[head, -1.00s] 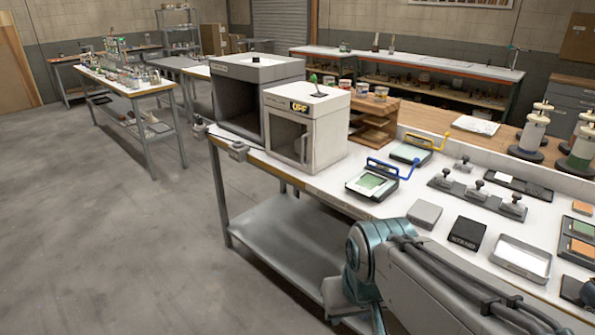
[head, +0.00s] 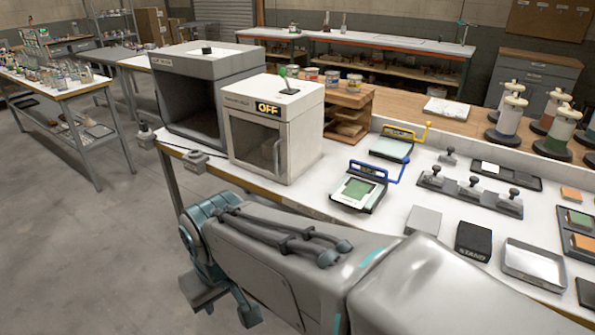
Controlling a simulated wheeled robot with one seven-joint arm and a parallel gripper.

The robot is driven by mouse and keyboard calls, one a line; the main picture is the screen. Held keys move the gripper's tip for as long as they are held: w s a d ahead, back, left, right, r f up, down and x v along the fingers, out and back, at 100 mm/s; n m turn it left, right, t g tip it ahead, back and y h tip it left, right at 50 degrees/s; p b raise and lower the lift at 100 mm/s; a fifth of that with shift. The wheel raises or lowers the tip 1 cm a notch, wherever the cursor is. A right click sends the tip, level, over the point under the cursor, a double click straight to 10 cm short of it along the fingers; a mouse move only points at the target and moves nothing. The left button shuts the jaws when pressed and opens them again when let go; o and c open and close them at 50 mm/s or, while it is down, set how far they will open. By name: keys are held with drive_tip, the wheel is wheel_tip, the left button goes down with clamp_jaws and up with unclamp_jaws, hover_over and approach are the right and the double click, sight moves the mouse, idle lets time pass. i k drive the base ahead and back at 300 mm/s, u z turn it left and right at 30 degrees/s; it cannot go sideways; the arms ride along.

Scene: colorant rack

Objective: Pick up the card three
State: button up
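No label reading card three can be made out. Small coloured cards lie at the right edge of the white table: an orange card (head: 571,194), a green card (head: 580,219) and another orange card (head: 585,243). The last two rest in a dark holder and are partly cut by the frame edge. I cannot tell which one, if any, is card three. My arm crosses the front of the view, well left of and nearer than the cards. I cannot make out my gripper's fingers or anything held.
The white table (head: 405,190) holds a small oven marked OFF (head: 255,142), a grey booth (head: 188,95), two devices with a blue handle (head: 358,188) and a yellow handle (head: 392,147), metal weights (head: 470,189), a block marked STAND (head: 474,240) and a metal tray (head: 533,265).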

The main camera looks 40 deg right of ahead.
sight(356, 191)
drive_tip(key=z, duration=0.35)
drive_tip(key=i, duration=0.8)
drive_tip(key=z, duration=1.15)
drive_tip(key=i, duration=0.4)
drive_tip(key=z, duration=0.45)
